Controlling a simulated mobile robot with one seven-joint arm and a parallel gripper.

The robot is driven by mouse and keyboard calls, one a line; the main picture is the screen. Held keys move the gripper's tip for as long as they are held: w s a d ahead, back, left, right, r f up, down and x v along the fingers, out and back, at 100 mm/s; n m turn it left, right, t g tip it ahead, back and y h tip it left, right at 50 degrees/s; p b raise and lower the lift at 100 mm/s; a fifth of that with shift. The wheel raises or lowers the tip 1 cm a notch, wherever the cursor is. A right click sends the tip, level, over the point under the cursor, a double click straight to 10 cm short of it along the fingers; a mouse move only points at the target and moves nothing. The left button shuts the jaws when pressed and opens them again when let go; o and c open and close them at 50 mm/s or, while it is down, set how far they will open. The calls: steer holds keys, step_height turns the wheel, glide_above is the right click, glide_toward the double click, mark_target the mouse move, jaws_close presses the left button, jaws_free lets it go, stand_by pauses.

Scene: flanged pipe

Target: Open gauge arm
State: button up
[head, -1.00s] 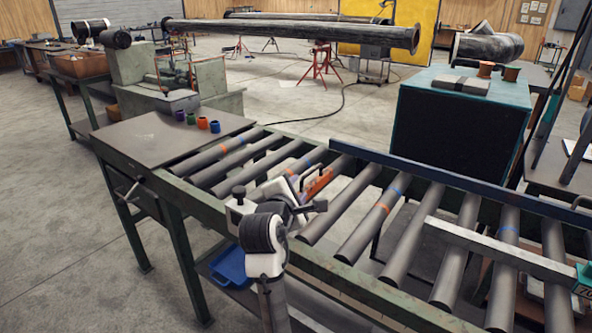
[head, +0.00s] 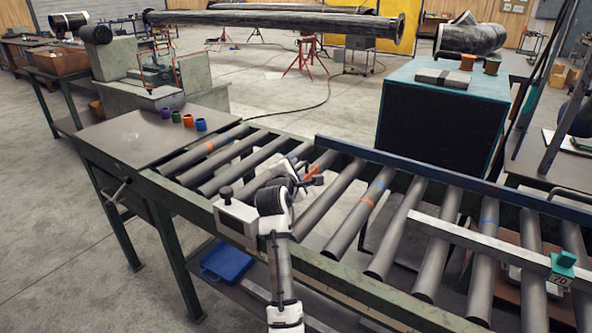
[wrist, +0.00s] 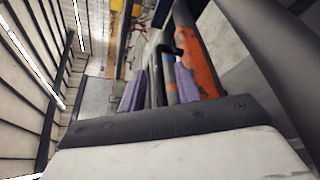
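An orange bar (wrist: 200,68) with a black handle (wrist: 177,52) shows just beyond my gripper in the wrist view. In the head view, the orange bar (head: 312,172) is mostly hidden behind my wrist, over the rollers. I take it as the gauge arm, but its label is not visible. My gripper (wrist: 158,82) has two purple fingers spread apart, with the right one close beside the orange bar. Dark rods show between the fingers; I cannot tell whether the handle lies between them or beyond. No grip on anything is visible.
The roller conveyor (head: 209,228) has green side rails and a blue back rail (head: 430,174). A grey bar (head: 470,238) with a green block (head: 563,262) crosses the rollers at right. A flat plate (head: 120,142) with several coloured rings is at left. A blue bin (head: 226,262) sits below.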

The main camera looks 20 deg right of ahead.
steer(key=shift+c, duration=0.2)
jaws_close()
